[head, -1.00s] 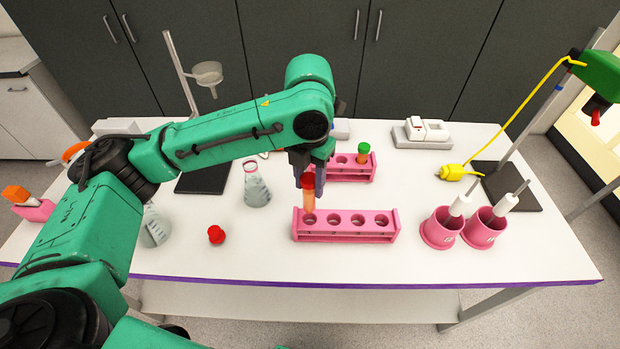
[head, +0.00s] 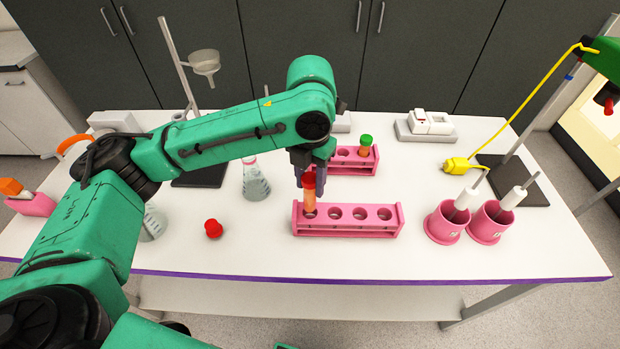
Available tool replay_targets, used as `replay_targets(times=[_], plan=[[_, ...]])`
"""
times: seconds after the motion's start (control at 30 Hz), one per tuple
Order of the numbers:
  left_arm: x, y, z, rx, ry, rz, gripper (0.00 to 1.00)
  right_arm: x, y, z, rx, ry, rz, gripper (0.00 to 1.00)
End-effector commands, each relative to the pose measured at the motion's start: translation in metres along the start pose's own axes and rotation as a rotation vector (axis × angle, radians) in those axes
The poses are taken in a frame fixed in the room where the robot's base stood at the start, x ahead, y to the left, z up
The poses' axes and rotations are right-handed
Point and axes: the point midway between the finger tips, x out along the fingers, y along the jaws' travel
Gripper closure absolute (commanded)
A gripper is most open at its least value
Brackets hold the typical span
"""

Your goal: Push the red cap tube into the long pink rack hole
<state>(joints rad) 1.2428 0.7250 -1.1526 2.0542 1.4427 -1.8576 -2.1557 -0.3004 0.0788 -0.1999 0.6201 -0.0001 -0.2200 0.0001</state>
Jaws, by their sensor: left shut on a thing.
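The red cap tube (head: 309,198), with orange contents, stands about upright at the leftmost hole of the long pink rack (head: 347,228). Its lower end meets the hole opening and seems just inside it; most of the tube still shows above the rack top. My left gripper (head: 309,177) is shut on the tube near its red cap, above the rack. The other holes of this rack look empty. My right gripper is not in view.
A second pink rack (head: 355,168) behind holds a green-capped tube (head: 365,146). A loose red cap (head: 213,229) and a flask (head: 256,183) are on the left. Two pink cups (head: 445,224) stand right. The table front is clear.

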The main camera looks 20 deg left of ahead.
Motion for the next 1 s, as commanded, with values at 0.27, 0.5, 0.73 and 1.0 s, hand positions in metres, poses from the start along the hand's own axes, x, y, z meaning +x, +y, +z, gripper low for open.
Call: replay_targets(times=[0.27,0.5,0.73,1.0], plan=[[-0.002,0.000,0.000,0.001,0.000,-0.001,1.00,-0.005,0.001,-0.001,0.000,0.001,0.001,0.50],[0.000,-0.001,0.000,0.001,-0.001,-0.001,1.00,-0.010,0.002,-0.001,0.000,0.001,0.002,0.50],[0.004,-0.001,0.000,0.001,0.000,-0.001,1.00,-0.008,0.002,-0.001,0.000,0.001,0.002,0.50],[0.010,-0.001,0.000,0.001,0.000,-0.001,1.00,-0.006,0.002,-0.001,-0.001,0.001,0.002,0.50]])
